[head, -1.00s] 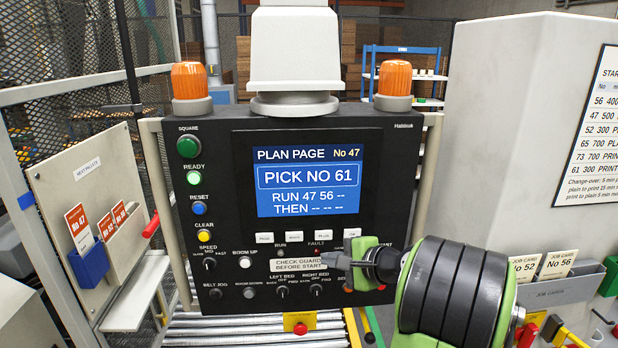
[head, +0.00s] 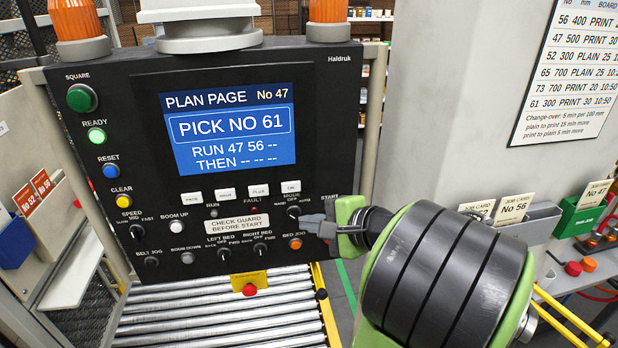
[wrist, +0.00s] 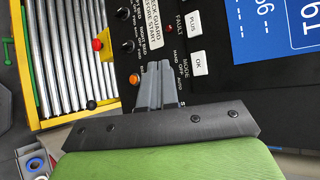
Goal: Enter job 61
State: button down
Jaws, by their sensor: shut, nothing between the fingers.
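The black control panel (head: 330,120) carries a blue screen (head: 228,128) reading PLAN PAGE No 47, PICK NO 61, RUN 47 56 --, THEN -- -- --. Below it is a row of white keys; the PLUS key (wrist: 194,23) and OK key (wrist: 198,65) are legible in the wrist view, and the OK key (head: 291,189) is rightmost in the head view. My gripper (head: 305,219) is shut and empty, its tips in front of the panel below the OK key, near the mode knob (head: 293,211). Whether the tips touch the panel cannot be told. The gripper hides the area below the START label.
A wall chart (head: 575,75) lists 61 as 300 PRINT. Job cards No 56 (head: 514,207) and No 47 (head: 596,193) stand at right. A red button on yellow (head: 249,288) sits under the panel, above rollers (head: 220,315).

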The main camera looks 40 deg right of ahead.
jog(key=p, duration=0.3)
send_near(283, 192)
jog(key=w+a+f, duration=0.1)
jog(key=w+f, duration=0.1)
jog(key=w, duration=0.2)
jog(key=shift+a+f, duration=0.2)
jog(key=shift+f, duration=0.1)
dwell(1.8)
jog(key=shift+w+d, duration=0.3)
jog(key=shift+w+d+p, duration=0.15)
jog(key=shift+w+p, duration=0.1)
jog(key=shift+p, duration=0.25)
dwell(0.3)
dwell(0.4)
jog(key=shift+s+a, duration=0.45)
jog(key=shift+s, duration=0.2)
